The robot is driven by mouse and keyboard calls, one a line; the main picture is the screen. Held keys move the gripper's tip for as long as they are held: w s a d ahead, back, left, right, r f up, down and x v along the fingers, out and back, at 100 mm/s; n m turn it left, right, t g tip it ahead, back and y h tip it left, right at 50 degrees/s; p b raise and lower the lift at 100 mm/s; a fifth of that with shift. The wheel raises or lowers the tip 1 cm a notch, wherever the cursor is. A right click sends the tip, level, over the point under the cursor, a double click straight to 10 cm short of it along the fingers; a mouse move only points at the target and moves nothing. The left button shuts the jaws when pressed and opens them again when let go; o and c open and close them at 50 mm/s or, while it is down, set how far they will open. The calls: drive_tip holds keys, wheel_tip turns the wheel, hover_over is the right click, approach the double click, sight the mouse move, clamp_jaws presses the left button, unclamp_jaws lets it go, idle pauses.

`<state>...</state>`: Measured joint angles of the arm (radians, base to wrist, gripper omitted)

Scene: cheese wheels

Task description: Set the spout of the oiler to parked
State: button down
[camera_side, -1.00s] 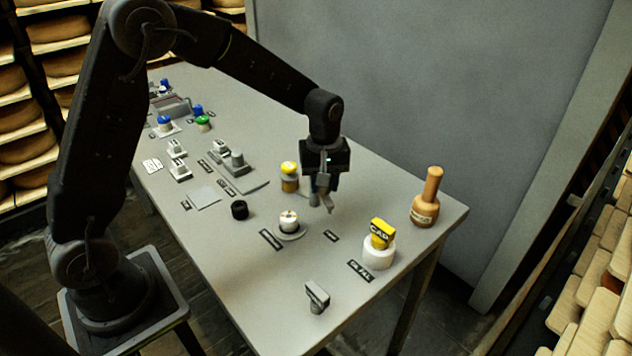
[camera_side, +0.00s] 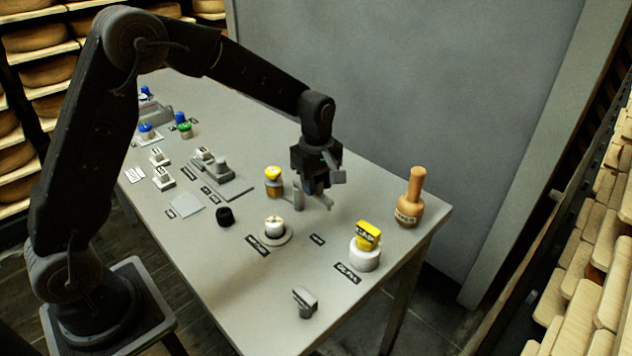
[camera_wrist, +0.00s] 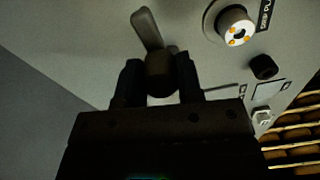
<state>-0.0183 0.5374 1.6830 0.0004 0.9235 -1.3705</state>
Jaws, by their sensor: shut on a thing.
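My gripper (camera_side: 313,192) is low over the far right part of the table. In the wrist view my gripper (camera_wrist: 158,80) is shut on a dark round hub (camera_wrist: 160,68) with a flat grey arm (camera_wrist: 146,28) sticking out of it, which looks like the oiler's spout. The spout's base is mostly hidden by the gripper.
A white knob (camera_side: 274,226) on a round plate and a black knob (camera_side: 225,217) are to the left. A yellow cap on a white base (camera_side: 365,258), a wooden bottle-shaped piece (camera_side: 409,205) and a grey handle (camera_side: 305,302) stand to the right and front. A wall is behind.

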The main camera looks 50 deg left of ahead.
sight(317, 178)
drive_tip(key=shift+w, duration=0.1)
drive_tip(key=c, duration=0.8)
unclamp_jaws()
wheel_tip(317, 178, up, 14)
drive_tip(key=shift+f, duration=0.1)
drive_tip(key=s+r+m+t, duration=0.1)
drive_tip(key=s+r+m, duration=0.25)
drive_tip(key=s, duration=0.25)
drive_tip(key=s+r+m+t, duration=0.2)
drive_tip(key=s+m, duration=0.2)
drive_tip(key=s, duration=0.2)
drive_tip(key=s+f+m+t, duration=0.1)
drive_tip(key=s+m, duration=0.1)
drive_tip(key=s, duration=0.2)
drive_tip(key=s+f+m, duration=0.1)
drive_tip(key=s+m, duration=0.2)
drive_tip(key=s, duration=0.2)
drive_tip(key=s+d+f+m+t, duration=0.1)
drive_tip(key=s+m, duration=0.2)
drive_tip(key=s, duration=0.2)
drive_tip(key=shift+f+m+t, duration=0.25)
drive_tip(key=shift+f+t, duration=0.05)
drive_tip(key=shift+f, duration=0.1)
